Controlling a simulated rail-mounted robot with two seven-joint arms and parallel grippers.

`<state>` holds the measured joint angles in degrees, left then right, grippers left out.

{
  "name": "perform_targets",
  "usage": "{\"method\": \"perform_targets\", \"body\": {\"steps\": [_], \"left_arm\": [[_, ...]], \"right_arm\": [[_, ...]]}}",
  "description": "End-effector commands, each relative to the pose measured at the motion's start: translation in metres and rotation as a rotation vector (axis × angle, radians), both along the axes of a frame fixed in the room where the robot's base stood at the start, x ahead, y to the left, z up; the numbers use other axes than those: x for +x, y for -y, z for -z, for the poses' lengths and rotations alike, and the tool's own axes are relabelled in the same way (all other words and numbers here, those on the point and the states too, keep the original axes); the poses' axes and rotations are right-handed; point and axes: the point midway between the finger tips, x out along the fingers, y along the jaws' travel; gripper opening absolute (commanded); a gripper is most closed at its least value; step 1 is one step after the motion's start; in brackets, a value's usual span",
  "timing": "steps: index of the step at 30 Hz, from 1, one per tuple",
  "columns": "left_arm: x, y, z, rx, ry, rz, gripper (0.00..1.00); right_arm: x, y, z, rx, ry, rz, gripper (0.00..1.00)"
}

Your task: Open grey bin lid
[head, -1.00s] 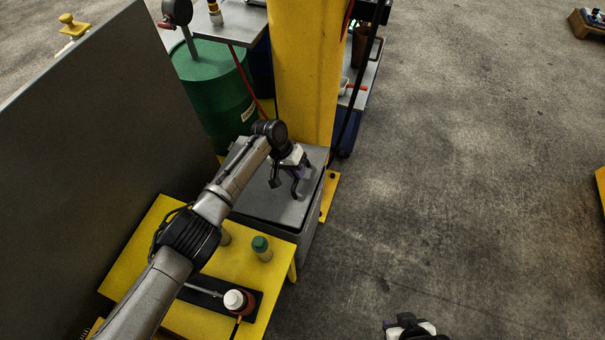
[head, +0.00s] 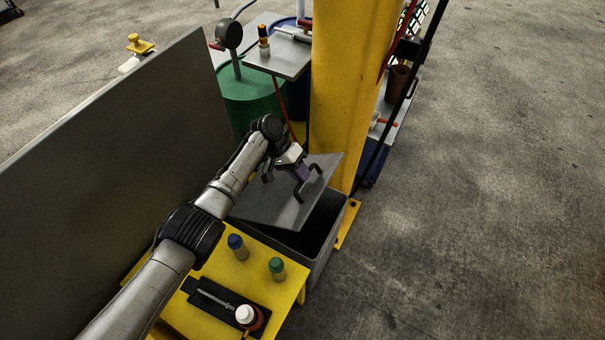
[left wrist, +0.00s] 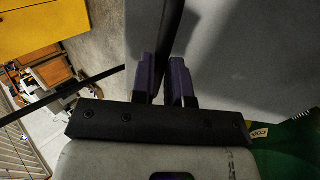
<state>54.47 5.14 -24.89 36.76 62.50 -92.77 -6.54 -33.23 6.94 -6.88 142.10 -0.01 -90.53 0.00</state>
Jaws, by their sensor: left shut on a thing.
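The grey bin (head: 322,242) stands between the yellow table and the yellow column. Its grey lid (head: 268,208) is tilted up, with a dark gap showing along its right side. My left gripper (head: 302,174) is at the black lid handle (head: 317,170). In the left wrist view, the purple fingers of my left gripper (left wrist: 164,80) are shut on the dark handle bar (left wrist: 173,38), with the grey lid (left wrist: 240,60) behind them. The inside of the bin is mostly hidden by the lid. My right gripper is not in view.
A yellow table (head: 225,262) with two capped bottles and a black tray (head: 212,300) is in front of the bin. The yellow column (head: 345,100) and green drum (head: 248,100) stand behind. A grey panel (head: 110,150) is at left. Floor at right is clear.

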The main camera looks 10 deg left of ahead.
Motion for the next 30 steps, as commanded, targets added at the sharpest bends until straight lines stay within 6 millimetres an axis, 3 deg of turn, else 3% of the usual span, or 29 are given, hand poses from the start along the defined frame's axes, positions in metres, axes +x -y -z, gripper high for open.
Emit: {"method": "perform_targets", "body": {"steps": [5,6,14,23,30], "left_arm": [[0.001,-0.003,0.002,0.006,0.001,-0.004,0.0],[0.0,-0.003,0.002,0.006,0.001,-0.004,0.16],[0.0,-0.002,0.002,0.004,0.0,-0.003,0.4],[0.001,-0.004,-0.002,0.003,0.001,-0.003,0.4],[0.008,-0.025,-0.031,0.004,0.002,-0.003,0.4]], "right_arm": [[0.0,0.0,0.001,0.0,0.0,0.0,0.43],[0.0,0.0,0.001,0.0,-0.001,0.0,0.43],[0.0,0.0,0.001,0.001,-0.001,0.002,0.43],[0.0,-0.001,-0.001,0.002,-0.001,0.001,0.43],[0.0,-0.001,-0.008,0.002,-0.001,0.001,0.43]]}}
